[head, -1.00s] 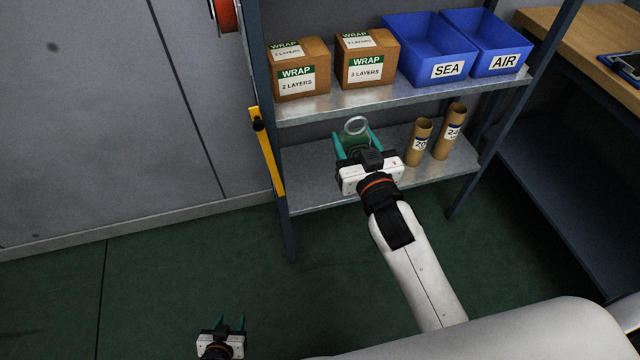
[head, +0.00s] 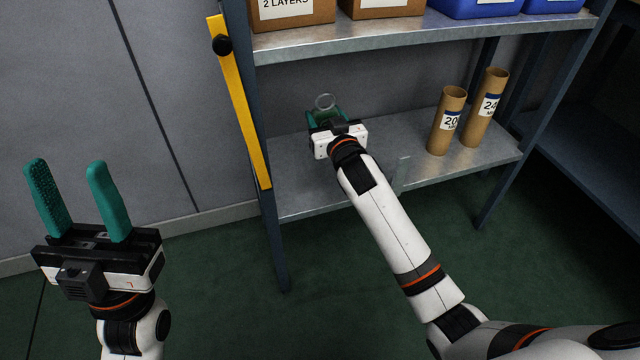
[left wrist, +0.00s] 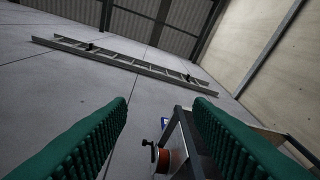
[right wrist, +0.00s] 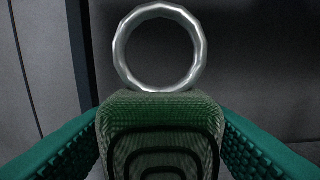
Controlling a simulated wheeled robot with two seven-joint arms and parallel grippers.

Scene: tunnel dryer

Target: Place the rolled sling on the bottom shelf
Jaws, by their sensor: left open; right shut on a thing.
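The rolled sling is a green rolled strap with a metal ring; in the right wrist view the sling (right wrist: 158,125) sits between both fingers, its ring (right wrist: 160,48) upright on top. My right gripper (head: 326,117) is shut on it, over the left part of the bottom shelf (head: 395,185). In the head view the ring (head: 324,102) shows above the fingers, and the gripper hides most of the roll. Whether the roll touches the shelf I cannot tell. My left gripper (head: 72,190) is open and empty, left of the rack; its fingers also show in the left wrist view (left wrist: 160,115).
Two cardboard tubes (head: 447,120) (head: 484,108) stand on the bottom shelf to the right. Above is the upper shelf (head: 400,42) with boxes and blue bins. A yellow bar (head: 240,100) hangs by the left post.

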